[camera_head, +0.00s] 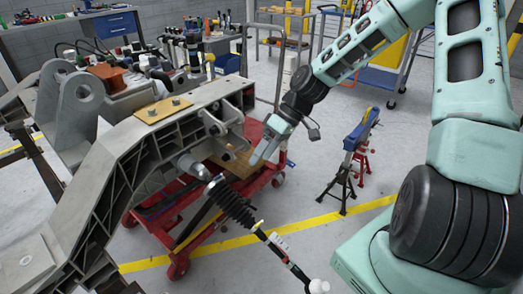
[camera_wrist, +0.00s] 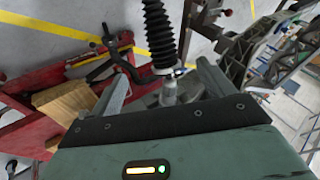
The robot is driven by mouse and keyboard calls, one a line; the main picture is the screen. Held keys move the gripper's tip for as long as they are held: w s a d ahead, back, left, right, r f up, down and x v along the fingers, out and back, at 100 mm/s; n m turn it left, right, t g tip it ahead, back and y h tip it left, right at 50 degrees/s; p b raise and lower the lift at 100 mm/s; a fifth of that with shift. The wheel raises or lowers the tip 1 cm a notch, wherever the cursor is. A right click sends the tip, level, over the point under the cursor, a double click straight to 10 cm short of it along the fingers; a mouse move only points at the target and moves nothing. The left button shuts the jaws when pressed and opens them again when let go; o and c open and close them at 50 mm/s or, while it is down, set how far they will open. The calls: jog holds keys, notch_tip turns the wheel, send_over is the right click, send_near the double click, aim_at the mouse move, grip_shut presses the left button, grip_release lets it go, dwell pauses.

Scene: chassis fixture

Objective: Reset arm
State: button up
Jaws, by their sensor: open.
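My gripper (camera_head: 262,153) hangs to the right of the grey chassis frame (camera_head: 125,155) in the head view. Its two fingers are apart in the wrist view (camera_wrist: 163,76), with nothing held between them. A steering rod with a black ribbed boot (camera_head: 235,205) runs from the frame's side down to a white-tipped end in the head view. In the wrist view the boot (camera_wrist: 158,30) and its metal joint appear between the fingers, beyond them. The gripper looks apart from the rod in the head view. My arm reaches in from the upper right.
A red wheeled cart (camera_head: 178,262) stands under the frame, with a wooden block (camera_wrist: 62,105) on it. A blue-topped stand (camera_head: 360,130) and a red jack stand (camera_head: 362,165) are to the right. Workbenches line the back. Grey floor with a yellow line is open in front.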

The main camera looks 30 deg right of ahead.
jog(key=s+a+r+n+h+p, duration=0.1)
jog(key=s+a+r+h+p, duration=0.2)
jog(key=s+a+r, duration=0.6)
jog(key=s+a+r+n+h+p, duration=0.1)
jog(key=s+a+r+h+p, duration=0.2)
jog(key=s, duration=1.1)
jog(key=a+r+p, duration=0.3)
jog(key=a+r, duration=0.2)
jog(key=r, duration=0.2)
jog(key=shift+a+g+h, duration=0.4)
